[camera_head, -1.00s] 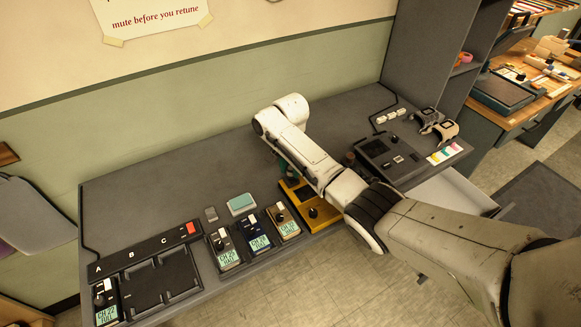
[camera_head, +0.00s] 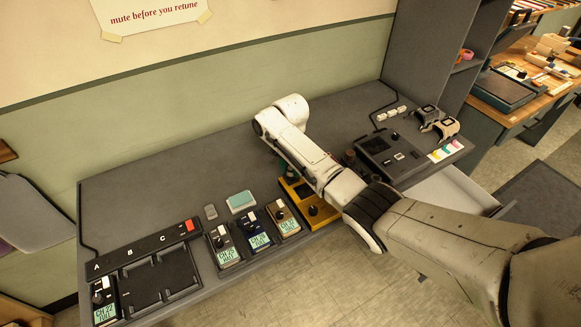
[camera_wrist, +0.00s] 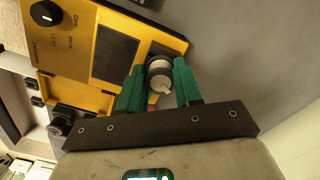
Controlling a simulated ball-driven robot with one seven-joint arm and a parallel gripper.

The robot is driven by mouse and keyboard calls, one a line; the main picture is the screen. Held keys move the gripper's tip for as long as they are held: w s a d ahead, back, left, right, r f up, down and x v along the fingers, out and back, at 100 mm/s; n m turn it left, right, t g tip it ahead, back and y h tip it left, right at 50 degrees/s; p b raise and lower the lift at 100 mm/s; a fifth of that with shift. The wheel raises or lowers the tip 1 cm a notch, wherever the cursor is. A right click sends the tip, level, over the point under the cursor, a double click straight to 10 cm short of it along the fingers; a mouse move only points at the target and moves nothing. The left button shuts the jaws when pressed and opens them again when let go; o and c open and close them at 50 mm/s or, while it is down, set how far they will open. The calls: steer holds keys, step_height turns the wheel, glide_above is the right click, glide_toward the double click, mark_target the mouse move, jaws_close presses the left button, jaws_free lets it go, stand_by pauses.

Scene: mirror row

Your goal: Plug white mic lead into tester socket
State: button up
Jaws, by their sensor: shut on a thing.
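The yellow tester (camera_head: 322,217) lies on the grey bench, with a dark screen and a black knob; it fills the upper left of the wrist view (camera_wrist: 60,62). My gripper (camera_wrist: 160,88) has green fingers, one on each side of a round, pale grey-white plug end (camera_wrist: 159,72), which looks like the white mic lead's plug. The gripper is shut on it. The plug is at the tester's right edge in the wrist view. Whether it is in the socket is hidden. In the head view my arm covers the plug and most of the gripper.
Several belt packs with lit displays (camera_head: 256,233) stand left of the tester. A black charging tray (camera_head: 160,277) is further left. A dark console (camera_head: 390,155) and two headset-like items (camera_head: 436,122) are at right. The back of the bench is clear.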

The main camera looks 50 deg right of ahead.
steer(key=shift+f, duration=0.2)
steer(key=o, duration=1.1)
steer(key=shift+r, duration=0.1)
step_height(320, 180, up, 11)
steer(key=shift+b, duration=0.45)
steer(key=shift+a+f, duration=0.1)
steer(key=shift+f, duration=0.15)
